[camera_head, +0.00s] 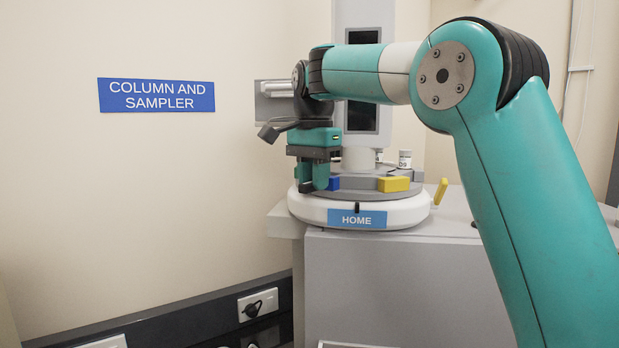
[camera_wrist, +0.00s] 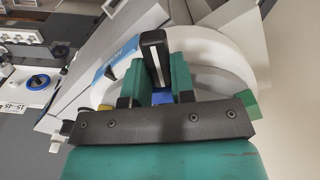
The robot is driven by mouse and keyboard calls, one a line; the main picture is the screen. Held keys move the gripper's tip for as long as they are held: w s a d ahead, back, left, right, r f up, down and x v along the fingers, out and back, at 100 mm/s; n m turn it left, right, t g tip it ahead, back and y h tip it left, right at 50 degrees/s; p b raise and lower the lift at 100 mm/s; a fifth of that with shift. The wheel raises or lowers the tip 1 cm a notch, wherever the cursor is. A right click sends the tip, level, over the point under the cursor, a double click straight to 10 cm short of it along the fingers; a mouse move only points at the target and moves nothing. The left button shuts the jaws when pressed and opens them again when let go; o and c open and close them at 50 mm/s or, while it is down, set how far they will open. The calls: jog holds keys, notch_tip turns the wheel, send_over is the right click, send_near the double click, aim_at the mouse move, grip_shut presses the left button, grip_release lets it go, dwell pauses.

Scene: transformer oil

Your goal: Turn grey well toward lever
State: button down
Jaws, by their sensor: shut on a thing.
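The round turntable has a white rim (camera_head: 300,206) and a grey top, and stands on a pale cabinet. A blue "HOME" label (camera_head: 357,220) is on its front. A yellow lever (camera_head: 440,191) stands at its right edge. A yellow block (camera_head: 394,184) sits at the front right of the grey top. My gripper (camera_head: 313,181) is at the left front of the turntable, pointing down and shut on a blue block (camera_head: 334,183). The blue block (camera_wrist: 162,97) also shows between the fingers in the wrist view. I cannot pick out the grey well for sure.
A tall grey column (camera_head: 382,20) rises behind the turntable. A small white labelled vial (camera_head: 405,159) stands at the back right. A wall sign (camera_head: 157,95) reads "COLUMN AND SAMPLER". A green block (camera_wrist: 250,104) shows at the right in the wrist view.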

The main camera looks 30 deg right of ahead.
jog(key=c, duration=1)
grip_release()
jog(key=shift+o, duration=0.2)
jog(key=shift+r, duration=0.1)
